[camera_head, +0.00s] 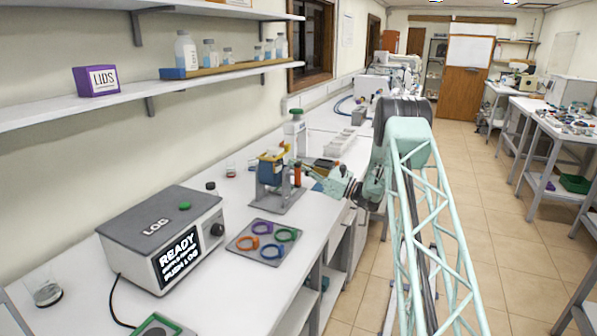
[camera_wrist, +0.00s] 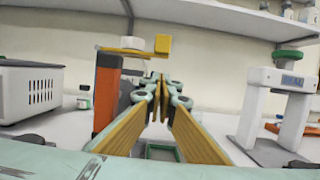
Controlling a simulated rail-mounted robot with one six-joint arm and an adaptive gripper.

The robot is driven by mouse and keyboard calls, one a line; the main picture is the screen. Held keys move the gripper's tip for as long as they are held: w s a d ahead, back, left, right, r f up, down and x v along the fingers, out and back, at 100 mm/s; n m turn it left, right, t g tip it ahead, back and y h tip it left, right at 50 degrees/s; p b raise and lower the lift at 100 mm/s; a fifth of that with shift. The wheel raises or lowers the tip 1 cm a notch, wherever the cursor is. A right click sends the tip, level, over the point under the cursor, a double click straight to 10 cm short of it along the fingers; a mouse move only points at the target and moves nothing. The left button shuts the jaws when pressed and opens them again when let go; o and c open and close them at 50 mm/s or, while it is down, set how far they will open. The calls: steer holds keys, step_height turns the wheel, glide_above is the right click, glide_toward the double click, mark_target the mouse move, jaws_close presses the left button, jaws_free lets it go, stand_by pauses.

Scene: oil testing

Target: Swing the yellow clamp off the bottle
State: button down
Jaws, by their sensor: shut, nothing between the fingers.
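The yellow clamp (camera_head: 273,154) sits at the top of a grey stand (camera_head: 282,203) on the bench, over the blue-and-yellow bottle (camera_head: 269,172). In the wrist view the clamp's yellow end block (camera_wrist: 162,44) stands up at the end of a flat bar, just above and beyond my fingertips. An orange post (camera_wrist: 107,100) is left of them. The bottle is mostly hidden there. My gripper (camera_head: 305,171) reaches in from the right, beside the stand. In the wrist view its yellow-padded fingers (camera_wrist: 158,88) are shut and empty. Contact with the clamp cannot be told.
A grey LOG box (camera_head: 150,225) and a mat with several coloured rings (camera_head: 264,240) are nearer on the bench. A white frame with a green knob (camera_head: 295,120) stands behind; it shows at right in the wrist view (camera_wrist: 247,110). Shelves (camera_head: 220,72) hang above.

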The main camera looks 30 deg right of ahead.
steer(key=shift+r, duration=1.25)
steer(key=shift+d+r, duration=0.15)
steer(key=shift+r+n, duration=0.1)
steer(key=shift+n, duration=0.3)
